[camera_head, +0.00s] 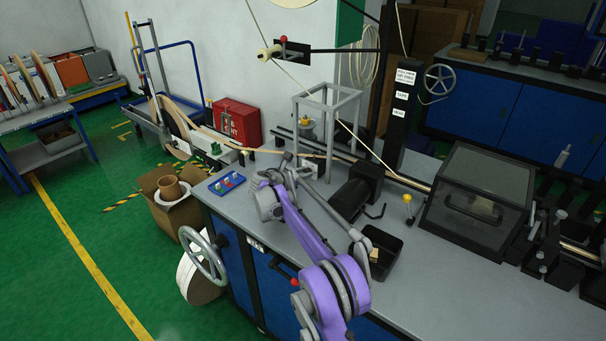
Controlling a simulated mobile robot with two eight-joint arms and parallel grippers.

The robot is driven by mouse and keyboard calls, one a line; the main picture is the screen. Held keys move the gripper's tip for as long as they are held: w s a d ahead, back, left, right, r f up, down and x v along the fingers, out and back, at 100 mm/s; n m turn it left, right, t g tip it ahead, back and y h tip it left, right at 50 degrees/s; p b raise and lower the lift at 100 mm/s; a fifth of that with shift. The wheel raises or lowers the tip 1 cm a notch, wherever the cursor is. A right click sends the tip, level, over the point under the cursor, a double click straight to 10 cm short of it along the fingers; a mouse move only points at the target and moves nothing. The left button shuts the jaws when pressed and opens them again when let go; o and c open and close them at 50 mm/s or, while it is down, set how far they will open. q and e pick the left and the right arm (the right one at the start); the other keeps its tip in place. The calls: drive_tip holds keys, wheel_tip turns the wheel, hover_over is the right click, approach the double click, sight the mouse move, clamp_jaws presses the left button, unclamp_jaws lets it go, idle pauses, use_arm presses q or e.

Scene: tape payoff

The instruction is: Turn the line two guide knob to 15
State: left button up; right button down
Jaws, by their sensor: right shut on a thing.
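My right arm, purple and grey, reaches up from the bottom middle over the grey bench (460,285). Its right gripper (292,163) is at the tape path, just left of the grey open frame (327,97). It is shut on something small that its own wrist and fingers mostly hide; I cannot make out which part. A yellow-topped knob (305,121) stands behind it inside the frame. Another yellow knob (407,198) stands on a post farther right on the bench. No scale or number can be read on either. My left gripper is not in view.
A blue tray (227,183) with small pieces lies left of my arm. A black motor-like block (357,188), a black bin (382,250) and a dark covered box (478,205) stand to the right. A handwheel (203,255) sticks out at the bench's left end.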

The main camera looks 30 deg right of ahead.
drive_tip(key=m, duration=0.1)
drive_tip(key=m+t, duration=0.1)
drive_tip(key=m+t+b, duration=0.1)
drive_tip(key=shift+s+f+m+y, duration=0.15)
drive_tip(key=shift+s+m+y, duration=0.1)
drive_tip(key=shift+m+y, duration=0.05)
drive_tip(key=m+t, duration=0.1)
drive_tip(key=m, duration=0.1)
drive_tip(key=m+t, duration=0.2)
drive_tip(key=shift+s+d+f+m, duration=0.15)
drive_tip(key=shift+f+m, duration=0.05)
drive_tip(key=shift+m, duration=0.1)
idle(0.4)
drive_tip(key=c, duration=0.7)
unclamp_jaws()
drive_tip(key=shift+o, duration=0.2)
